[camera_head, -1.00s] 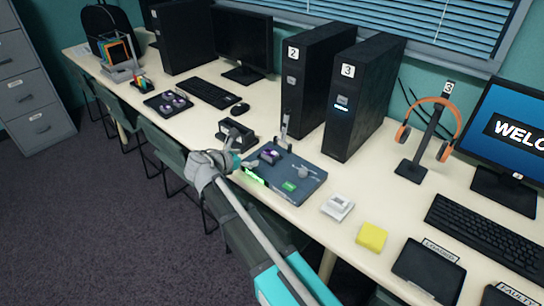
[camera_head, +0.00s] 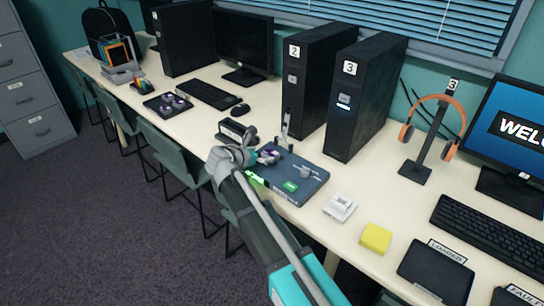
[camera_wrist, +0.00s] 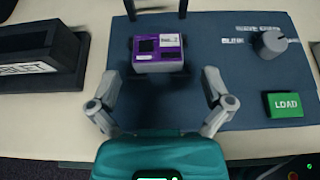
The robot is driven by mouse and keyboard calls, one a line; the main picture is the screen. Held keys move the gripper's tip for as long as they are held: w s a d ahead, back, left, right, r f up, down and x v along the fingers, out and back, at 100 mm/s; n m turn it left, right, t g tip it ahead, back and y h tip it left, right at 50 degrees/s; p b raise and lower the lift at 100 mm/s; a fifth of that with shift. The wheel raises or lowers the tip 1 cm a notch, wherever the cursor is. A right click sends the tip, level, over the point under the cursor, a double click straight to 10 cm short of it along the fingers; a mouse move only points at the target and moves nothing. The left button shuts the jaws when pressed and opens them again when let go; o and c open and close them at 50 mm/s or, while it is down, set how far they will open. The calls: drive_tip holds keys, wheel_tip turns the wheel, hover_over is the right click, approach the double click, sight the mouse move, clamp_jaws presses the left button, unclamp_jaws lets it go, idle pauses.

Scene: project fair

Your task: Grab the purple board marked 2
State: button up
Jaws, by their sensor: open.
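The purple board (camera_wrist: 158,50) sits on a blue-grey panel (camera_wrist: 225,65) in the wrist view; its white label seems to show a 2. In the head view the purple board (camera_head: 269,156) is partly covered by my gripper (camera_head: 256,157). My gripper (camera_wrist: 161,80) is open and empty in the wrist view. Its fingertips are on either side of the board's near edge, with clear gaps left and right. I cannot tell how high the fingertips are above the panel.
The panel carries a grey knob (camera_wrist: 270,43) and a green LOAD button (camera_wrist: 285,104) to the right. A black holder (camera_wrist: 40,55) stands left of the panel. Behind it is a tall black tower marked 2 (camera_head: 312,85). A white device (camera_head: 340,206) and yellow block (camera_head: 375,238) lie to the right.

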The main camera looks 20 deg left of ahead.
sight(271, 152)
drive_tip(key=shift+b+x, duration=0.9)
drive_tip(key=shift+x, duration=1.05)
drive_tip(key=shift+w+d+f, duration=0.1)
drive_tip(key=shift+w+f, duration=0.2)
drive_tip(key=shift+w, duration=0.35)
drive_tip(key=c, duration=0.9)
drive_tip(key=shift+r, duration=0.15)
